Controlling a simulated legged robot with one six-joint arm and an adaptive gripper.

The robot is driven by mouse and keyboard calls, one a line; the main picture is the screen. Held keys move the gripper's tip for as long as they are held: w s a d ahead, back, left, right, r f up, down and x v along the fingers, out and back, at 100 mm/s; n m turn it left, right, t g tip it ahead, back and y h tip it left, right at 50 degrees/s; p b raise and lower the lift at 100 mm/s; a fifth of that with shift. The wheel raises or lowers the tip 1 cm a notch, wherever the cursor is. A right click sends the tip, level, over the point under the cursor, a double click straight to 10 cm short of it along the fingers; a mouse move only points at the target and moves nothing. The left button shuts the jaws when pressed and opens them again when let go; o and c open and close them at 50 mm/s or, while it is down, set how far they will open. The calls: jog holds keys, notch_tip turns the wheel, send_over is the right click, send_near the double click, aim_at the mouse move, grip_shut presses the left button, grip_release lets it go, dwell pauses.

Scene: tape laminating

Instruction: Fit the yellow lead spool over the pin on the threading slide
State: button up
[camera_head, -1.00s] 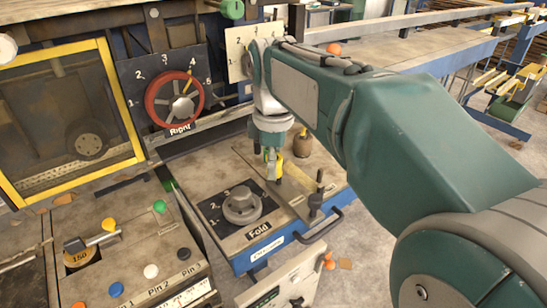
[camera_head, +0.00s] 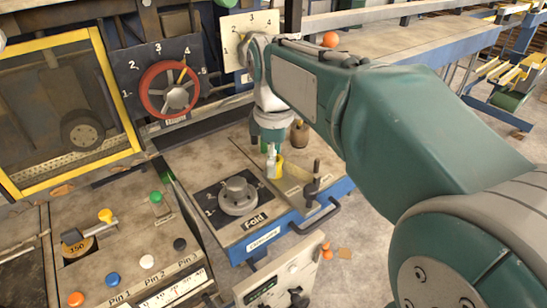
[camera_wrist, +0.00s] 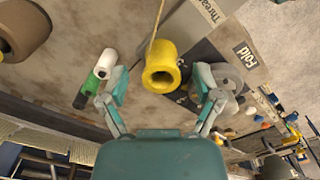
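The yellow spool (camera_wrist: 161,68) shows in the wrist view with its hole facing the camera and a tan strip running up from it. My gripper (camera_wrist: 160,88) is open, with one teal finger on each side of the spool and clear gaps to both. In the head view the spool (camera_head: 279,166) shows just right of my gripper's fingers (camera_head: 271,168), low over the machine top. The threading slide (camera_wrist: 205,18), with a partly cut-off label, lies beyond the spool. I cannot make out its pin clearly.
A round grey fold knob (camera_head: 238,195) stands left of my gripper. A brown roll (camera_head: 299,133) stands behind it. A dark upright handle (camera_head: 314,180) is at the right front.

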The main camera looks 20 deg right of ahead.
notch_tip(320, 180, up, 12)
dwell(0.6)
jog(key=shift+a+f, duration=0.1)
dwell(0.6)
